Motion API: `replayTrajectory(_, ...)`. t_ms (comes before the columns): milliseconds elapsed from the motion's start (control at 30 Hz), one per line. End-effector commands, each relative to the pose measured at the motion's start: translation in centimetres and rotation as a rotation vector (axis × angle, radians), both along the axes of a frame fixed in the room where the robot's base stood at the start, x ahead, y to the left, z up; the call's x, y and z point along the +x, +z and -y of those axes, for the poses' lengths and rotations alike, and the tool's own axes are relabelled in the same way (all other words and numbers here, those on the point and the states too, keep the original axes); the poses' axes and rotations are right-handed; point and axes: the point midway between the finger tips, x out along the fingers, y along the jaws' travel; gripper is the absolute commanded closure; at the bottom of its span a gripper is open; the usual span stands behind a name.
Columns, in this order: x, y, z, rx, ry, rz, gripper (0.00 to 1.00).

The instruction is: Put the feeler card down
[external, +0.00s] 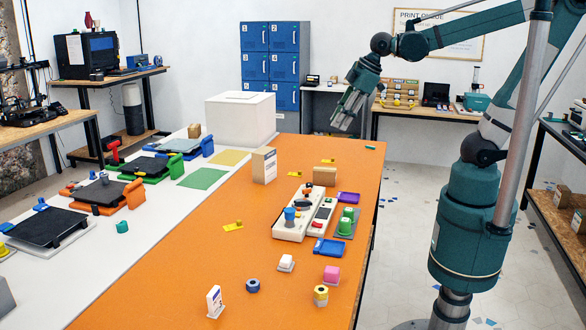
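My gripper (343,120) hangs tilted over the far part of the orange table, its grey fingers pointing down and left. The fingers look close together, but I cannot make out whether they are shut or whether a thin card is between them. No feeler card can be clearly identified in this view. Small flat yellow pieces lie on the orange table: one yellow piece (233,226) left of the white control box, and another yellow piece (294,174) beside the upright cardboard box. I cannot tell whether either is a feeler card.
Several printer beds (48,227) line the white strip at left. A large white box (241,118) stands behind.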

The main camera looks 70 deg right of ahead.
Motion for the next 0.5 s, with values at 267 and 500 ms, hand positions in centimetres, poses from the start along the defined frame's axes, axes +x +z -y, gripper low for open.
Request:
replayTrajectory(267, -4.4, -0.7, 1.5, 0.093, -0.190, 0.051, 0.75)
replayTrajectory(500, -7.6, -1.7, 2.5, 0.181, -0.349, 0.097, 0.75)
